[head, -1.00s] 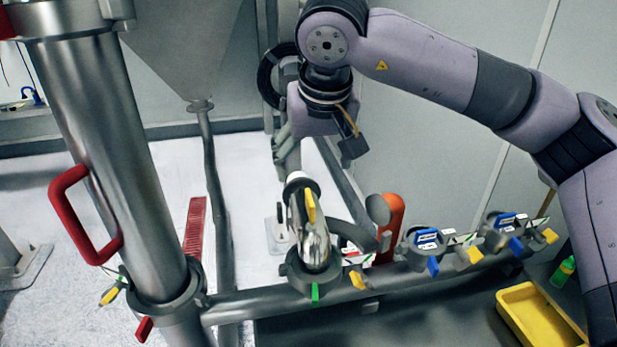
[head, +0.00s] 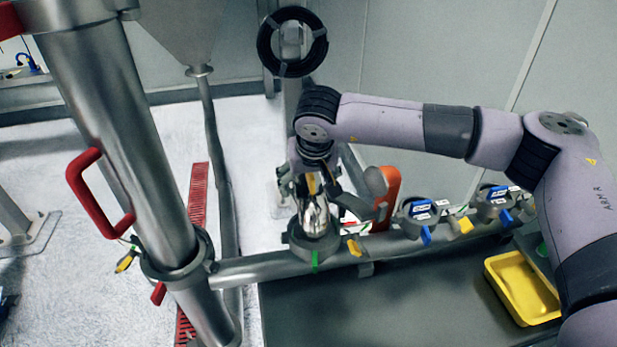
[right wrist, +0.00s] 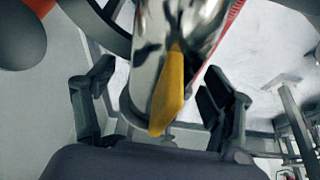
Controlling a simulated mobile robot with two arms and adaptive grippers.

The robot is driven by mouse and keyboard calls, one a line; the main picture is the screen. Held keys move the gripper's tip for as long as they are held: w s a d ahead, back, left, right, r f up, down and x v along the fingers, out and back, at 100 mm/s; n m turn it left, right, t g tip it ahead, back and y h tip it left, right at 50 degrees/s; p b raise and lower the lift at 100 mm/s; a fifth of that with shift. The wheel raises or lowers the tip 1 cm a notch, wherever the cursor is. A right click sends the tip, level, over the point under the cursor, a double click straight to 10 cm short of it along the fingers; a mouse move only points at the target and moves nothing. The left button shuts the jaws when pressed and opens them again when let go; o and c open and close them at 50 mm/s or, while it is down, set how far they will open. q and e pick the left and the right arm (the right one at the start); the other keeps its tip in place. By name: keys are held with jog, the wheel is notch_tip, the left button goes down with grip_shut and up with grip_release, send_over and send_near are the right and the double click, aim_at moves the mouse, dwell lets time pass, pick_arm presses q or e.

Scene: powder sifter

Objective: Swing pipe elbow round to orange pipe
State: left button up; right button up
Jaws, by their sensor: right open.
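The shiny chrome pipe elbow (head: 316,220) stands in a grey collar on the horizontal pipe in the head view. Its polished body (right wrist: 155,45) and yellow tab (right wrist: 172,90) fill the middle of the right wrist view. My right gripper (head: 312,186) is at the elbow's upper end. In the wrist view its open fingers (right wrist: 158,100) are on either side of the elbow, with gaps visible; I cannot tell whether anything touches. The orange pipe (head: 388,190) stands just right of the elbow, partly behind a grey round cap. My left gripper is not in view.
Ports with blue handles (head: 421,217) line the horizontal pipe on the right. A yellow tray (head: 497,287) lies at the lower right. A thick steel column (head: 120,130) with a red handle (head: 84,190) stands on the left. White floor shows between them.

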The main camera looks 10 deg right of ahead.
jog(key=shift+f, duration=0.1)
jog(key=shift+c, duration=0.2)
grip_shut()
jog(key=shift+d+f+m+b, duration=0.1)
jog(key=shift+d+m+b, duration=0.15)
jog(key=shift+m+b, duration=0.3)
jog(key=shift+d+m+h, duration=0.3)
jog(key=shift+m+h, duration=0.05)
jog(key=shift+h, duration=0.05)
dwell(0.4)
jog(key=shift+s+d+m+b, duration=0.15)
jog(key=shift+m+b, duration=0.15)
jog(key=shift+b, duration=0.3)
jog(key=shift+d+m+h+b, duration=0.3)
jog(key=shift+d+m+b, duration=0.1)
jog(key=shift+m, duration=0.2)
